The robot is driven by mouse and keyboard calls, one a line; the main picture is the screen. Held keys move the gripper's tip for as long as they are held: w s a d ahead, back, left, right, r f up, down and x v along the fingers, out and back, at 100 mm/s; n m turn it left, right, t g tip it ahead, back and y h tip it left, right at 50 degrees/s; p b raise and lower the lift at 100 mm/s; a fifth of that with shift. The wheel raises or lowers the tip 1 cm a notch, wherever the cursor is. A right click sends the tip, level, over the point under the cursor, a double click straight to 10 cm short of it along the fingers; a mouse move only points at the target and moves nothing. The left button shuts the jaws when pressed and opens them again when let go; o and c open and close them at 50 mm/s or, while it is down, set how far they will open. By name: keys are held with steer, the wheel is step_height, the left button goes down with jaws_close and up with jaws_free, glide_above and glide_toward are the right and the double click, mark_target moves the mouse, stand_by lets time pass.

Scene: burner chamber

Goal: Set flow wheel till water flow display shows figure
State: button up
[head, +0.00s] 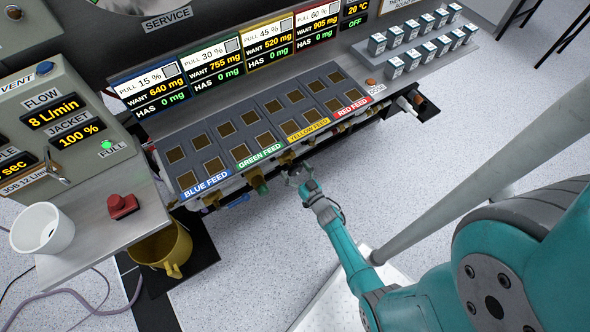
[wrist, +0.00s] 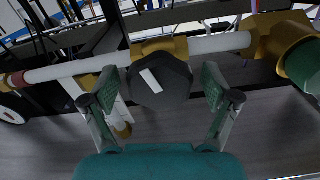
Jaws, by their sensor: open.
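A dark faceted wheel (wrist: 160,88) with a white bar mark sits on a brass fitting of a white pipe in the wrist view. The mark leans from upper left to lower right. My gripper (wrist: 158,98) is open, with one green-padded finger on each side of the wheel and visible gaps between. In the head view my gripper (head: 298,173) is low at the front of the feed bench, where the wheel cannot be made out. The flow display (head: 54,112) on the left box reads 8 L/min. A small job label (head: 24,185) below it ends in L/min.
The jacket display (head: 78,136) reads 100 %. Other brass valves, including one with a green part (wrist: 302,62), sit along the pipe. A red button (head: 122,206), a white cup (head: 42,230) and a yellow mug (head: 163,250) are at left. The floor before the bench is clear.

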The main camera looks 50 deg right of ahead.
steer(key=c, duration=1.2)
steer(key=shift+o, duration=0.2)
steer(key=shift+n, duration=0.3)
steer(key=n, duration=0.9)
steer(key=shift+n, duration=0.4)
